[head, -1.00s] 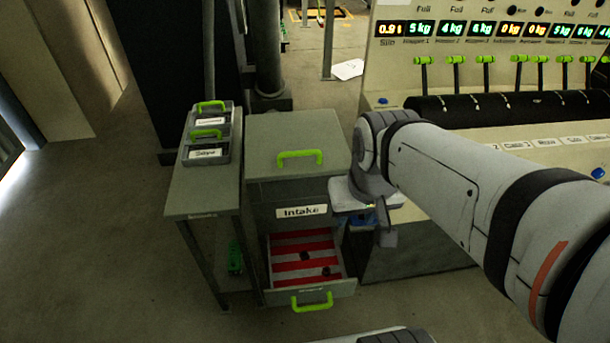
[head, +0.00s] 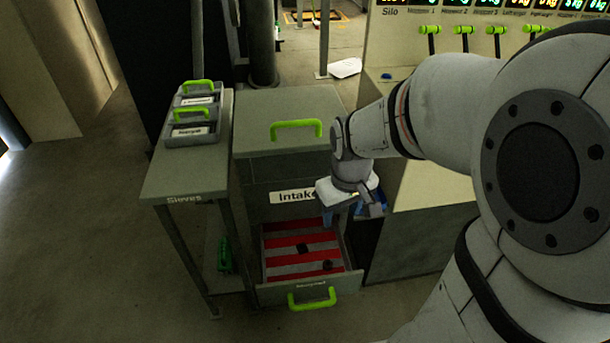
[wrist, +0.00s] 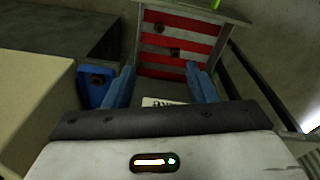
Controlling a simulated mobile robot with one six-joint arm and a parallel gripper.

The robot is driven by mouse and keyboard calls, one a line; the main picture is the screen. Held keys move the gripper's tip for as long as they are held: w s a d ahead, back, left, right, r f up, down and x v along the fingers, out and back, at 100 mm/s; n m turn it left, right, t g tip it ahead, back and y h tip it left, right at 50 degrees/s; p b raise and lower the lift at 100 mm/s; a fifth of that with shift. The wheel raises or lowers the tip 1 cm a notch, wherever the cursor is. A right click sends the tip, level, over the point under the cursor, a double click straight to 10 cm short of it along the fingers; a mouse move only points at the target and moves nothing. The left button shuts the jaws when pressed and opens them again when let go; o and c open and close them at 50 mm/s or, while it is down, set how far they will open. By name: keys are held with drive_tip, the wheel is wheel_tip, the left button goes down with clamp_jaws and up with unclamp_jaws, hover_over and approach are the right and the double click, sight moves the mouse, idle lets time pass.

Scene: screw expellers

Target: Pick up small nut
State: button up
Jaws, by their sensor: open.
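Two small dark pieces lie apart in an open drawer (head: 275,270) with red and grey stripes. One dark piece (head: 302,248) is farther back and the other dark piece (head: 327,265) is nearer the drawer's front. In the wrist view they show as a roundish piece (wrist: 159,28) and a squarer piece (wrist: 175,52). They are too small to tell which is the small nut. My gripper (wrist: 160,70) is open, with its blue fingers apart and nothing between them. It is above the back right of the drawer, short of both pieces.
The Intake cabinet (head: 260,170) stands behind the drawer. A blue holder (wrist: 90,88) with a brown round piece is beside my gripper. A side table (head: 165,178) with labelled trays (head: 190,130) stands left. A green handle (head: 312,298) is on the drawer front.

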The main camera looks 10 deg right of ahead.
sight(328, 264)
drive_tip(key=w+f+n+b, duration=0.1)
drive_tip(key=f+b, duration=0.2)
drive_tip(key=f, duration=0.4)
drive_tip(key=w+f+b, duration=0.2)
drive_tip(key=f+b, duration=0.1)
drive_tip(key=f, duration=0.4)
drive_tip(key=w+f+n+g+b, duration=0.1)
drive_tip(key=w+f+b, duration=0.1)
drive_tip(key=f, duration=0.5)
drive_tip(key=shift+w+n+b, duration=0.25)
drive_tip(key=shift+n+b, duration=0.05)
drive_tip(key=shift+b, duration=0.45)
wheel_tip(328, 264, down, 8)
drive_tip(key=b, duration=0.3)
drive_tip(key=shift+a, duration=0.1)
drive_tip(key=shift+s, duration=0.1)
drive_tip(key=c, duration=1.1)
